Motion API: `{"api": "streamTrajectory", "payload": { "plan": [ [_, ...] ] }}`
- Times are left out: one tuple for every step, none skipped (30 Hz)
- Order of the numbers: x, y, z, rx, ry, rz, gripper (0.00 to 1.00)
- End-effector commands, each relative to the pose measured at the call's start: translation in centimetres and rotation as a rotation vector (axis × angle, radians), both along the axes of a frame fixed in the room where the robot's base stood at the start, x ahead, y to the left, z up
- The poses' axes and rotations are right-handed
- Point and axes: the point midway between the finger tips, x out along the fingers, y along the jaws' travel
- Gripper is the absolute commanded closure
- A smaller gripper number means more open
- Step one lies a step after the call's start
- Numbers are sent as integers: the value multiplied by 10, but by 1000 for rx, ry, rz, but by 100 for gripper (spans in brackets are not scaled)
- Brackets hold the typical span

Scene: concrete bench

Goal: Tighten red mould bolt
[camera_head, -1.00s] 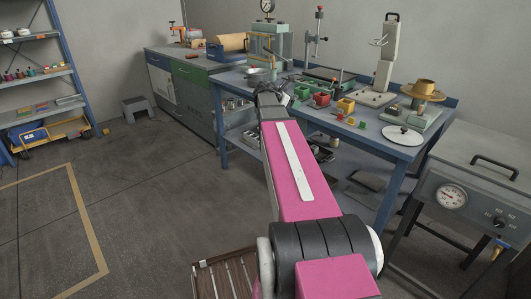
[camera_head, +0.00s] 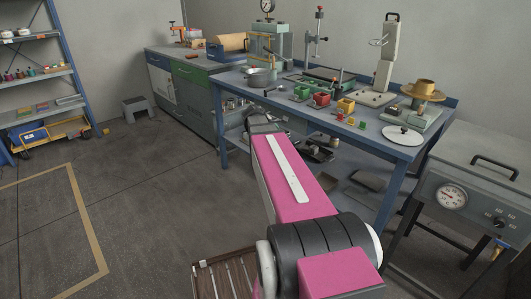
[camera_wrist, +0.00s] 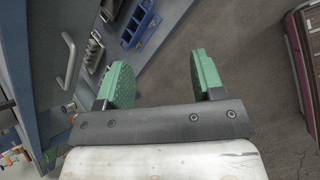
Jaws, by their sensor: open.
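The red mould (camera_head: 321,99) is a small red block on the blue bench in the head view, between a green mould (camera_head: 301,93) and a yellow mould (camera_head: 345,105). Its bolt is too small to make out. My gripper (camera_wrist: 163,76) shows in the wrist view with its two green pads wide apart and nothing between them. In the head view my arm reaches to the front of the bench, and its end is low, left of the moulds and apart from them. The red mould is not seen in the wrist view.
The blue bench (camera_head: 390,145) also carries a metal pot (camera_head: 258,78), a clamp stand and a white round plate (camera_head: 402,135). Its lower shelf holds several parts. A grey oven box (camera_head: 480,172) with a gauge stands at right.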

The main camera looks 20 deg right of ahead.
Motion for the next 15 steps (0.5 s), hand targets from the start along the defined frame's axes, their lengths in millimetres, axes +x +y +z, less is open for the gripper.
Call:
{"api": "streamTrajectory", "payload": {
  "plan": [
    [-5,6,-6,20,-13,-16,38],
    [-7,10,-9,35,-21,-27,38],
    [-10,14,-14,54,-33,-41,38],
    [-12,17,-17,67,-41,-53,38],
    [-14,21,-20,81,-49,-65,38],
    [-17,25,-25,99,-60,-81,38],
    [-19,29,-28,113,-68,-94,38],
    [-21,32,-31,127,-77,-106,38],
    [-23,36,-34,144,-87,-122,38],
    [-25,39,-37,156,-93,-134,38],
    [-27,42,-40,168,-99,-145,38],
    [-30,45,-43,181,-107,-159,38],
    [-31,48,-45,192,-112,-169,38],
    [-32,50,-48,202,-117,-179,38],
    [-34,53,-50,212,-123,-188,38]
  ]
}}
